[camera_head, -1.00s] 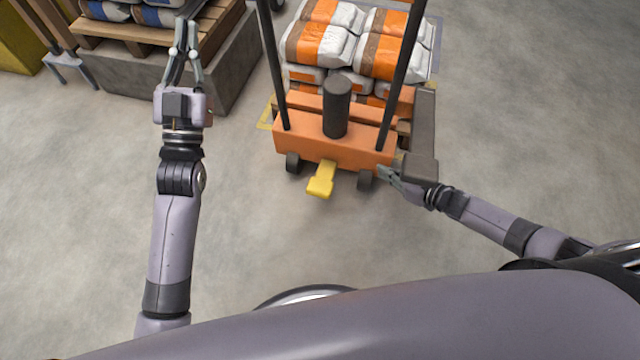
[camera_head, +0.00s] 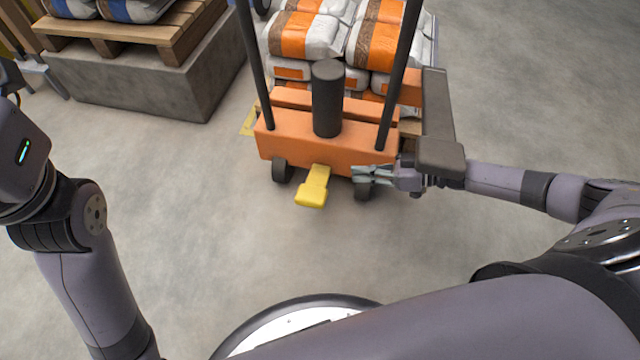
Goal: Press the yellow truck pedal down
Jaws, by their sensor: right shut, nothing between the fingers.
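The yellow pedal (camera_head: 313,188) sticks out low from the front of the orange pallet truck (camera_head: 290,138) and slopes down toward me. My right gripper (camera_head: 356,174) is shut and empty. It points left, just right of the pedal and in front of the truck's right wheel, with a small gap to the pedal in the picture. Whether it touches the truck cannot be told. My left arm stands at the left edge; its gripper is outside the picture.
The truck has a black cylinder (camera_head: 327,100) and two dark handle posts. Orange and white bags (camera_head: 380,45) are stacked behind it. A wooden pallet (camera_head: 130,40) with bags rests on a concrete block (camera_head: 130,85) at upper left. The floor before the truck is clear.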

